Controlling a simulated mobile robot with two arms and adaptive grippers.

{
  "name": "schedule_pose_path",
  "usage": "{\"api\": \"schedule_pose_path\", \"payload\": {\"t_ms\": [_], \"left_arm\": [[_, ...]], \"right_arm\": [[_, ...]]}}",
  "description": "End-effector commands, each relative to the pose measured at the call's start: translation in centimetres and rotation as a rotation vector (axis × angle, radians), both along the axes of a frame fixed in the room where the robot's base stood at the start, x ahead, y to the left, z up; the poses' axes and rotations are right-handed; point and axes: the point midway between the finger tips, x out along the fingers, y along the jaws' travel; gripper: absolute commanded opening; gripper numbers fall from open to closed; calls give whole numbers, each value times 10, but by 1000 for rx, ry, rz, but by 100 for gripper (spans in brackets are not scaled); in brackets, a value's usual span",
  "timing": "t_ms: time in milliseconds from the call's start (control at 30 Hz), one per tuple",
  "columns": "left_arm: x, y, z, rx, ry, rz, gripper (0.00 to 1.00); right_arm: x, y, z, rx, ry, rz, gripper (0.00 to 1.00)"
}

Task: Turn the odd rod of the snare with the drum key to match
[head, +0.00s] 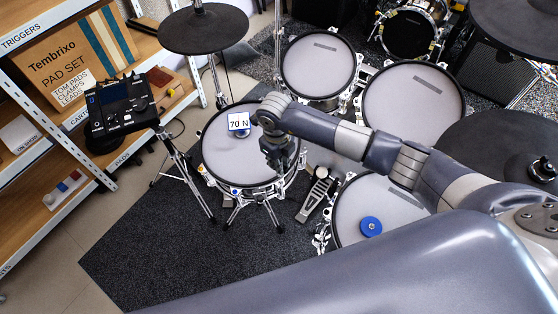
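The snare (225,163) is the drum with a pale mesh head at the middle left, on a chrome stand. A small display reading "70 N" (238,122) sits at its upper part, with a round dark base below it on the head. My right arm reaches in from the right, and its gripper (279,162) points down over the right part of the snare, near the rim. It hides that part of the rim and the rods there. I cannot tell whether its fingers are shut or hold the drum key. I cannot make out the key or the odd rod. My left gripper is out of view.
Pads (318,66) and a cymbal (203,29) stand around the snare. A blue disc (371,226) lies on the lower right pad. A module (118,104) on a stand and shelves are at left. A pedal (316,194) stands right of the snare. Dark carpet (150,250) at lower left is clear.

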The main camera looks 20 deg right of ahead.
Motion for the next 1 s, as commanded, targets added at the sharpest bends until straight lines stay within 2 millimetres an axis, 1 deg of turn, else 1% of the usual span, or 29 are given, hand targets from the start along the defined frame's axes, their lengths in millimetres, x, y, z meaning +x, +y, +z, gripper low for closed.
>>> {"api": "schedule_pose_path", "payload": {"t_ms": [33,100,333,800,867,1000], "left_arm": [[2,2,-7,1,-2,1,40],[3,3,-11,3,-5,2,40],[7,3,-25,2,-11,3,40],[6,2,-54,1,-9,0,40],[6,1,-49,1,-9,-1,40],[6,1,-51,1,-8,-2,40]], "right_arm": [[0,-1,-7,-1,-1,-1,0],[1,-1,-12,-1,0,-1,0],[1,-2,-28,-1,1,0,0],[3,-4,-61,-1,-1,-1,0],[3,-3,-56,-1,-1,-1,0],[3,-4,-58,-1,-1,-1,0]]}}
